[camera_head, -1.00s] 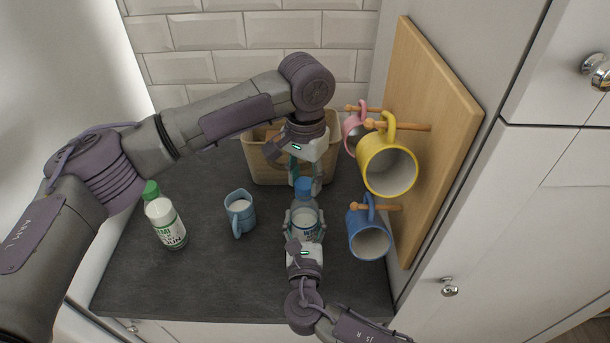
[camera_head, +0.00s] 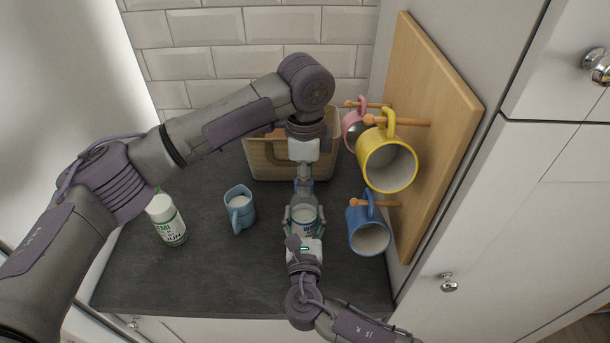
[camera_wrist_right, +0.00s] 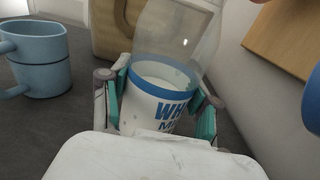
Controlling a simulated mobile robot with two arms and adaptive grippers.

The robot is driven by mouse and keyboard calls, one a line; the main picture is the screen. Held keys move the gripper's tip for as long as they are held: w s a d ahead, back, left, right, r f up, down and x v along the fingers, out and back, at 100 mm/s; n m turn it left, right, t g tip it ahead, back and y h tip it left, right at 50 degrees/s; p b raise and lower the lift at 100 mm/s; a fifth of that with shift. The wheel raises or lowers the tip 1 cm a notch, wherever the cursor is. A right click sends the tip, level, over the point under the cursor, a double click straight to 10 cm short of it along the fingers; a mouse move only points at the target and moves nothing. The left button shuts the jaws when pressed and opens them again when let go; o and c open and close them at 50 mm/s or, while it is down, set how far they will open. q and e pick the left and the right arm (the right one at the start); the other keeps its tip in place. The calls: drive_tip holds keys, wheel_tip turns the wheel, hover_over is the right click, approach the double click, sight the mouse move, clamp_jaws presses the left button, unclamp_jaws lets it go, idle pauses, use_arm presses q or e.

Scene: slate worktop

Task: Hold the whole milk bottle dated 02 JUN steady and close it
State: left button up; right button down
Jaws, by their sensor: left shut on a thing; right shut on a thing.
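The whole milk bottle (camera_head: 304,217) stands on the worktop, clear with a blue-and-white label and milk inside. In the right wrist view its label (camera_wrist_right: 165,106) reads "WH… MI…"; no date is readable and its top is out of frame. My right gripper (camera_head: 303,221) is shut around its body, with pads on both sides (camera_wrist_right: 162,103). My left gripper (camera_head: 304,187) is at the bottle's top end, shut on the blue cap, of which only a little blue shows. The fingers hide the neck, so I cannot tell whether the cap sits on it.
A basket (camera_head: 262,160) is behind. Yellow (camera_head: 386,165), blue (camera_head: 368,232) and pink (camera_head: 352,128) mugs hang on the wooden board (camera_head: 440,130) close on the right.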

use_arm(q)
drive_tip(key=m, duration=0.6)
drive_tip(key=shift+m, duration=0.4)
drive_tip(key=m, duration=0.6)
drive_tip(key=shift+a, duration=0.1)
drive_tip(key=m, duration=0.6)
drive_tip(key=shift+m, duration=0.4)
drive_tip(key=m, duration=0.7)
drive_tip(key=shift+a, duration=0.1)
drive_tip(key=o, duration=0.7)
